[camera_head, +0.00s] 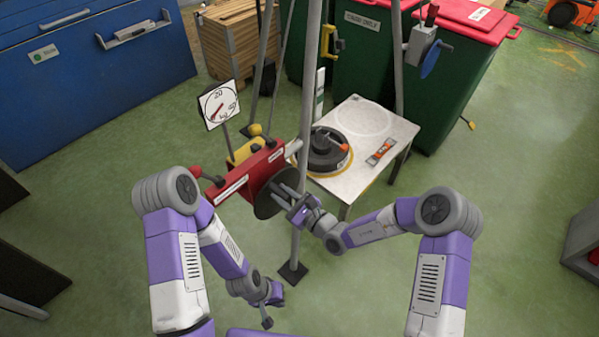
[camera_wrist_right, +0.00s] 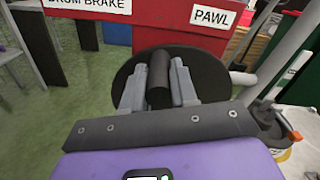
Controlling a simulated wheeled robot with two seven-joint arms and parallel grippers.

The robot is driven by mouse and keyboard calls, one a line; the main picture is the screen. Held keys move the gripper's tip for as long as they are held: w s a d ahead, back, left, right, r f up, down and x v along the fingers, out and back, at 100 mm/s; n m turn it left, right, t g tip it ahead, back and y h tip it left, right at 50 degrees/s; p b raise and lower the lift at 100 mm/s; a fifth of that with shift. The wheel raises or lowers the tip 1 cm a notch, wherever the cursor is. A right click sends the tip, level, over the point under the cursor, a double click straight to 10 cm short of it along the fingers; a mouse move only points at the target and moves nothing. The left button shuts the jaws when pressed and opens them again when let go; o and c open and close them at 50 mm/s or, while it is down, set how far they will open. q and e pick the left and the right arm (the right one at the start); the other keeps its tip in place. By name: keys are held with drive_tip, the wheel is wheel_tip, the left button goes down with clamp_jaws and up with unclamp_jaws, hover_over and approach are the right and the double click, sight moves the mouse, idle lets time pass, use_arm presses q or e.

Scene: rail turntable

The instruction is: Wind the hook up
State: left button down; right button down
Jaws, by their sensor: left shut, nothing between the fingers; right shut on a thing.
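A red winch box (camera_head: 243,178) is fixed to a grey tripod leg, with a black disc (camera_head: 264,200) on its near side. In the right wrist view the box (camera_wrist_right: 180,12) has labels reading "DRUM BRAKE" and "PAWL". My right gripper (camera_head: 286,196) is shut on a dark cylindrical grip (camera_wrist_right: 159,72) standing out from the disc (camera_wrist_right: 214,84); one finger lies on each side. A red-ended lever (camera_head: 197,172) sticks out at the box's left. My left gripper (camera_head: 268,306) is shut and empty, low over the floor. I cannot make out the hook for certain.
A dial gauge (camera_head: 219,104) stands above the winch. A white table (camera_head: 395,132) bears a black round load (camera_head: 325,158) with an orange part and a spirit level (camera_head: 381,152). A post carries a blue-disc device (camera_head: 421,48).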

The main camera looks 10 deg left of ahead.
drive_tip(key=shift+w+d+r, duration=0.25)
drive_tip(key=shift+w, duration=0.1)
drive_tip(key=shift+w+d+r+m+p, duration=0.15)
drive_tip(key=shift+w+d+m+p, duration=0.1)
drive_tip(key=shift+w+m+p, duration=0.25)
drive_tip(key=shift+w+d+r+m+p, duration=0.15)
drive_tip(key=shift+d+m+p, duration=0.1)
drive_tip(key=shift+m, duration=0.45)
drive_tip(key=c, duration=1.3)
unclamp_jaws()
drive_tip(key=shift+w+d+f+m, duration=0.1)
drive_tip(key=shift+w+m, duration=0.05)
drive_tip(key=shift+m, duration=0.15)
drive_tip(key=o, duration=0.6)
drive_tip(key=shift+f, duration=0.15)
